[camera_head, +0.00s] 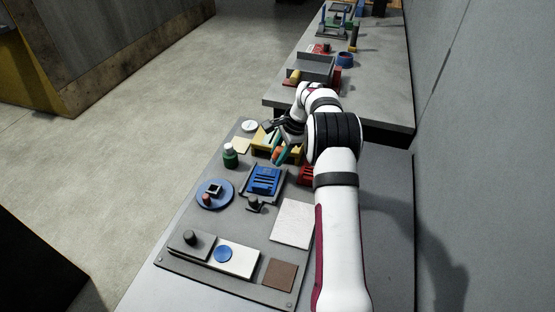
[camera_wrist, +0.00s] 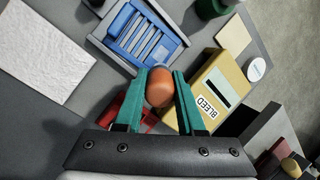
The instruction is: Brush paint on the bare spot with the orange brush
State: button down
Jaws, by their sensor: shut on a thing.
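My gripper (camera_head: 282,153) hangs over the far part of the work board, near the yellow box. In the wrist view its teal fingers (camera_wrist: 163,88) are shut on an orange rounded piece (camera_wrist: 159,86), which appears to be part of the orange brush. No bristles show, and the rest of the piece is hidden. A white rough panel (camera_head: 293,223) lies flat on the board, nearer the camera than the gripper; it also shows in the wrist view (camera_wrist: 42,48). I cannot make out a distinct bare spot on it.
A blue slotted rack (camera_head: 264,180) on a grey base is just nearer than the gripper. A yellow box (camera_wrist: 221,90) labelled BLEED and a red item (camera_head: 307,175) are close by. A green bottle (camera_head: 230,156) and blue round dish (camera_head: 214,194) stand left. A wall runs along the right.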

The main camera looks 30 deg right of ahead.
aim_at(278, 148)
jog(key=shift+r, duration=1.9)
jog(key=shift+f, duration=0.15)
jog(key=shift+f, duration=3.35)
jog(key=shift+w+a+f, duration=0.3)
jog(key=shift+a+f, duration=0.05)
jog(key=shift+f, duration=0.25)
jog(key=shift+w+a, duration=0.7)
jog(key=shift+a, duration=0.2)
jog(key=shift+w+a, duration=0.7)
jog(key=shift+a, duration=0.15)
jog(key=shift+s+d, duration=0.9)
jog(key=shift+d, duration=0.2)
jog(key=shift+s+d, duration=0.85)
jog(key=shift+d, duration=0.2)
jog(key=shift+r, duration=4.1)
